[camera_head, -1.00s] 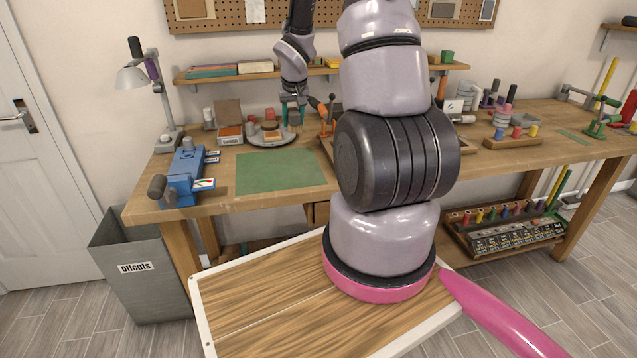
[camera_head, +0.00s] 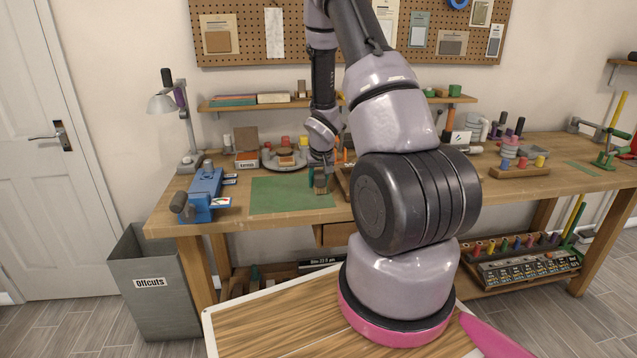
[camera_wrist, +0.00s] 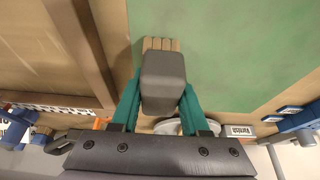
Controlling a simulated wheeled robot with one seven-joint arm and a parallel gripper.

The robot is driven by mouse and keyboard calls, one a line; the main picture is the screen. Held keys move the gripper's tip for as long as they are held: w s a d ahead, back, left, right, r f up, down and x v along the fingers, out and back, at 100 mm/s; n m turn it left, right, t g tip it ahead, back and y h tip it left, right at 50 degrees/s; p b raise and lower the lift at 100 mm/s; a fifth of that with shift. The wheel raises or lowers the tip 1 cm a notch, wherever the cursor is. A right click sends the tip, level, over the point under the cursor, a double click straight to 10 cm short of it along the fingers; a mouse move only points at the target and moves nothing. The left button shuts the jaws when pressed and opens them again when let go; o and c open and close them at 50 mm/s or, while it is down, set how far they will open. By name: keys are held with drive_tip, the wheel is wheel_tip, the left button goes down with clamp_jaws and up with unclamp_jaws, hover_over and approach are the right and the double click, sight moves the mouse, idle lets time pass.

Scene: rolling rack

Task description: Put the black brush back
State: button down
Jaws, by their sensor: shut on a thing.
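My gripper (camera_head: 321,180) is low over the right part of the green cutting mat (camera_head: 275,196) on the workbench. In the wrist view its teal fingers are shut on the black brush (camera_wrist: 163,80), one finger on each side of its dark block. The brush's tan bristles (camera_wrist: 161,44) show past the block, against the green mat (camera_wrist: 225,45). In the head view the brush is small and partly hidden by my gripper. I cannot tell whether the bristles touch the mat.
A wooden tray (camera_head: 342,178) stands close right of my gripper, partly hidden by my arm. A round turntable (camera_head: 284,166) with small pieces is behind the mat. A blue vise (camera_head: 203,190) stands left. An Offcuts bin (camera_head: 150,290) is on the floor.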

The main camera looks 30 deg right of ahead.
drive_tip(key=shift+f, duration=0.25)
drive_tip(key=shift+f, duration=0.15)
drive_tip(key=shift+c, duration=2)
unclamp_jaws()
drive_tip(key=s+a+r, duration=0.1)
drive_tip(key=s+r, duration=0.2)
drive_tip(key=r, duration=0.5)
drive_tip(key=s+a+r+t, duration=0.1)
drive_tip(key=s+r, duration=0.1)
drive_tip(key=r, duration=0.5)
drive_tip(key=s+a+r, duration=0.2)
drive_tip(key=s+r, duration=0.1)
drive_tip(key=r, duration=0.5)
drive_tip(key=s+a+r+t+y, duration=0.1)
drive_tip(key=s+a+r, duration=0.5)
drive_tip(key=s+r, duration=0.2)
drive_tip(key=s+a+r+y, duration=0.2)
drive_tip(key=s+a+r, duration=0.3)
drive_tip(key=s+r, duration=0.3)
drive_tip(key=s, duration=0.4)
drive_tip(key=shift+a+r+m+t, duration=0.2)
drive_tip(key=shift+a+m+t, duration=0.2)
